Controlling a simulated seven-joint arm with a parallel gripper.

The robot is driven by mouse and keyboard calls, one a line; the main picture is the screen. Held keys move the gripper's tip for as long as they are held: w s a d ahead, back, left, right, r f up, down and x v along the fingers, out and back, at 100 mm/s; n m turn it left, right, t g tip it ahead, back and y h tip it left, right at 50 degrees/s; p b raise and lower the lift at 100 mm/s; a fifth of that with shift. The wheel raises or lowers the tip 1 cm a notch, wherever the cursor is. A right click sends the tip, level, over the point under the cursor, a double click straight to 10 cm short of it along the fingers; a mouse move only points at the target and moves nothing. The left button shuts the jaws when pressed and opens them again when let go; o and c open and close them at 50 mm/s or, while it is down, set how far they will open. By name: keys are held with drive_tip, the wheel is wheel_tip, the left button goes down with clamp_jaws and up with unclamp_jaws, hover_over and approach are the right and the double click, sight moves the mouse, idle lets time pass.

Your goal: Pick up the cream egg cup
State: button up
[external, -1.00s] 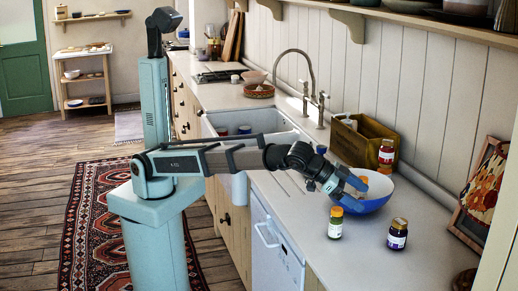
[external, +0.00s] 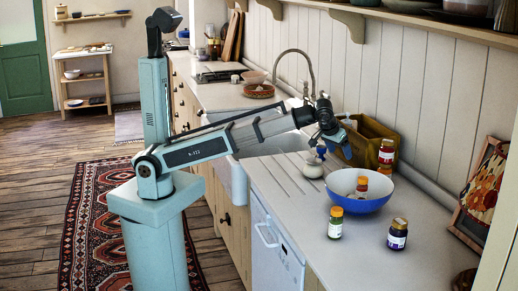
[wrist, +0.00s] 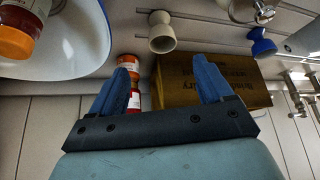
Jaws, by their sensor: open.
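The cream egg cup (wrist: 161,32) stands out in the wrist view, near the top middle. It is a small pale cup with a narrow waist and a wider foot. My gripper (wrist: 161,66) is open and empty; the cup shows beyond its fingertips, roughly centred between them, with a gap. In the external view my gripper (external: 347,137) hangs above the counter, in front of the wooden box. I cannot make out the cream egg cup there; my gripper and wrist may hide it.
The wooden box (wrist: 215,82) stands by the wall. Two jars, one yellow-lidded (external: 335,223) and one dark (external: 397,234), stand nearer.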

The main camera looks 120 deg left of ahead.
drive_tip(key=x, duration=0.8)
drive_tip(key=shift+s+a+f, duration=0.25)
drive_tip(key=shift+a, duration=0.2)
drive_tip(key=shift+x, duration=2.65)
drive_tip(key=shift+w+d, duration=0.1)
drive_tip(key=c, duration=1.1)
